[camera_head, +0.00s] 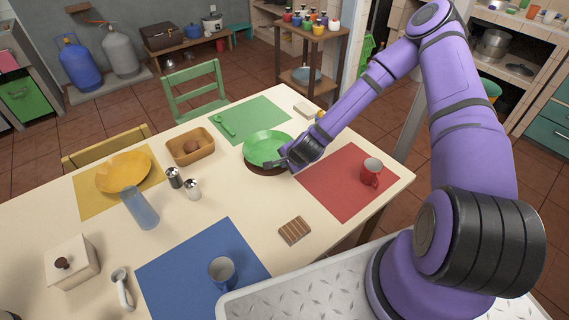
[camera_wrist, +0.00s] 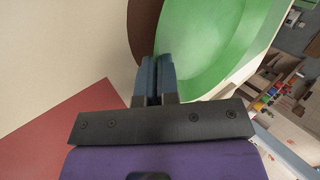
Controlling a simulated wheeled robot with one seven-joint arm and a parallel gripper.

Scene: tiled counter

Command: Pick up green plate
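The green plate (camera_head: 266,147) is at the far side of the table, over a dark brown round mat (camera_head: 262,170) whose near edge shows below it. My gripper (camera_head: 276,163) is at the plate's near right rim. In the wrist view, the fingers of my gripper (camera_wrist: 158,75) are close together with the rim of the green plate (camera_wrist: 215,55) between them. The brown mat (camera_wrist: 143,25) shows left of the plate there. I cannot tell whether the plate still touches the mat. The plate looks empty.
A red placemat (camera_head: 335,190) with a red mug (camera_head: 371,172) lies to the right. A green placemat (camera_head: 245,115) lies behind the plate, and a tan baking dish (camera_head: 190,147) stands left of it. A striped block (camera_head: 294,231) lies nearer me. Table space between them is clear.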

